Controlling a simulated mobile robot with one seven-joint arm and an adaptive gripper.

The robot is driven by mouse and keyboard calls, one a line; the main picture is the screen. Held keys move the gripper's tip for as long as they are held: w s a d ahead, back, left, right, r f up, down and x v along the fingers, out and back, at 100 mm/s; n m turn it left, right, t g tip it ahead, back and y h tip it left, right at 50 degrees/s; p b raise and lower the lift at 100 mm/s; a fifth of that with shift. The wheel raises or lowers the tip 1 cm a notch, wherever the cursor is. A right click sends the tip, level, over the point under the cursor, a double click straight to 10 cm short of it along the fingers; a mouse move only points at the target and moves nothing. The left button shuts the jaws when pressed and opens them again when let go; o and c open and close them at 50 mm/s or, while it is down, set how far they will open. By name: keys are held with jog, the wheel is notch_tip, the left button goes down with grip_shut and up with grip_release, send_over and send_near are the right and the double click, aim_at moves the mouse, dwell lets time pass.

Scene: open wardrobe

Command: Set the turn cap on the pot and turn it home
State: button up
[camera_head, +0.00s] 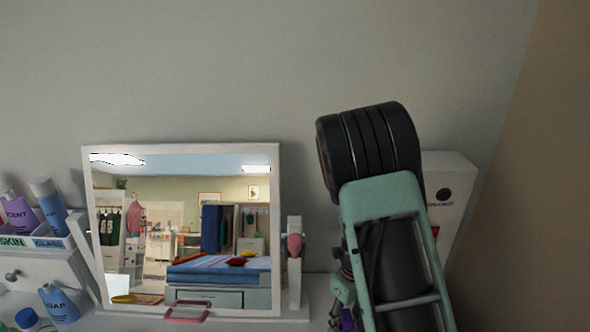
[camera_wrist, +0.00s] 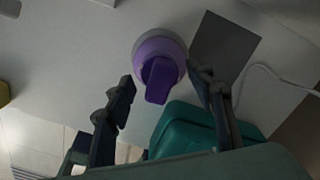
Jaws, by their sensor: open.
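In the wrist view, a purple turn cap (camera_wrist: 158,84) with a raised grip bar shows at the round pot (camera_wrist: 148,35), whose pale lilac rim shows around it. I cannot tell whether the cap is fully seated or turned. My gripper (camera_wrist: 163,84) is open, with one finger on each side of the grip bar; contact cannot be told. In the head view, my gripper (camera_head: 342,292) is low beside my arm, and a small purple patch (camera_head: 347,319) shows beneath it. The arm hides most of the area around the pot there.
A teal box-like object (camera_wrist: 183,128) lies beside the pot in the wrist view, with a dark flat patch (camera_wrist: 225,45) and a white cable (camera_wrist: 270,72) nearby. A framed mirror (camera_head: 277,240) stands left of my arm. A white box (camera_head: 455,185) stands behind it. Bottles (camera_head: 60,304) are at left.

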jog(key=n+b, duration=0.1)
jog(key=n, duration=0.4)
jog(key=shift+f, duration=0.1)
jog(key=n+b, duration=0.1)
jog(key=n, duration=0.4)
jog(key=shift+n+b, duration=0.4)
jog(key=c, duration=1.2)
